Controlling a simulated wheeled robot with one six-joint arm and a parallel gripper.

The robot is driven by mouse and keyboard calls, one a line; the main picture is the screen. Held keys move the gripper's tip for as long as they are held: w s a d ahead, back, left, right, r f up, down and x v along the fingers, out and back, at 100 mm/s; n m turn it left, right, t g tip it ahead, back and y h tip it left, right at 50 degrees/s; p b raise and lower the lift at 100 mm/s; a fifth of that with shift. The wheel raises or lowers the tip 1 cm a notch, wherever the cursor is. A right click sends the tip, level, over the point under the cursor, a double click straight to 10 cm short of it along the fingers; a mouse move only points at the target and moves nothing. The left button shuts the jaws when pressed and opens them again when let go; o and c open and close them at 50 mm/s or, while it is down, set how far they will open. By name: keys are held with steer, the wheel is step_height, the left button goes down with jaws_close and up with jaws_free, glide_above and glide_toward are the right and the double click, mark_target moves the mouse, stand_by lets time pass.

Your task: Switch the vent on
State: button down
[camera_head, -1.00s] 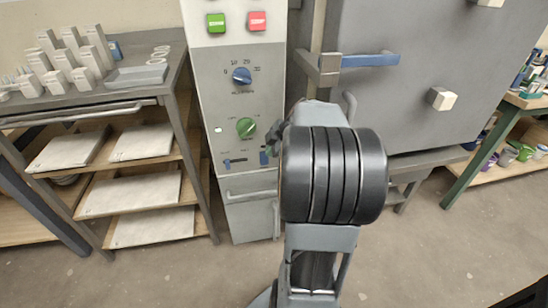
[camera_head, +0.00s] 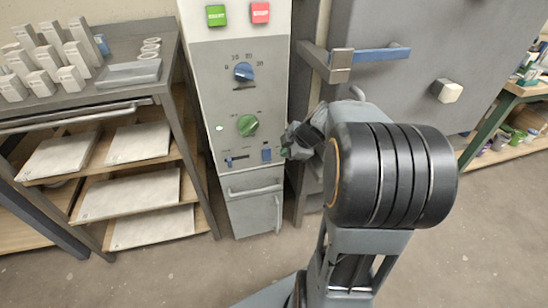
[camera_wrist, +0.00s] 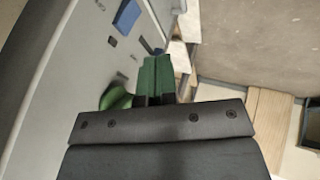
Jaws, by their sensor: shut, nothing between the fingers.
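The grey control panel (camera_head: 215,95) carries a blue slider switch (camera_head: 229,161) at its lower left and a blue rectangular switch (camera_head: 266,155) at its lower right. Their labels are too small to read, so I cannot tell which is the vent's. A green knob (camera_head: 247,125) sits above them; it also shows in the wrist view (camera_wrist: 115,97). My gripper (camera_head: 287,148) is just right of the rectangular switch, apart from it as far as I can see. In the wrist view its green fingertips (camera_wrist: 156,72) are together and empty, beside the knob; a blue switch part (camera_wrist: 127,17) lies farther up.
Above are a blue knob (camera_head: 243,72), a green button (camera_head: 216,16) and a red button (camera_head: 260,13). A shelved table (camera_head: 110,97) stands left. Floor in front is open.

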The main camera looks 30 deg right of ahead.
mark_target(271, 158)
steer(key=shift+f, duration=0.1)
steer(key=w+a+f+b, duration=0.1)
steer(key=w+f+b, duration=0.1)
steer(key=w+f, duration=0.6)
steer(key=shift+w+a+f, duration=0.25)
steer(key=shift+a+f, duration=0.1)
steer(key=shift+f, duration=0.25)
steer(key=shift+d+f, duration=0.1)
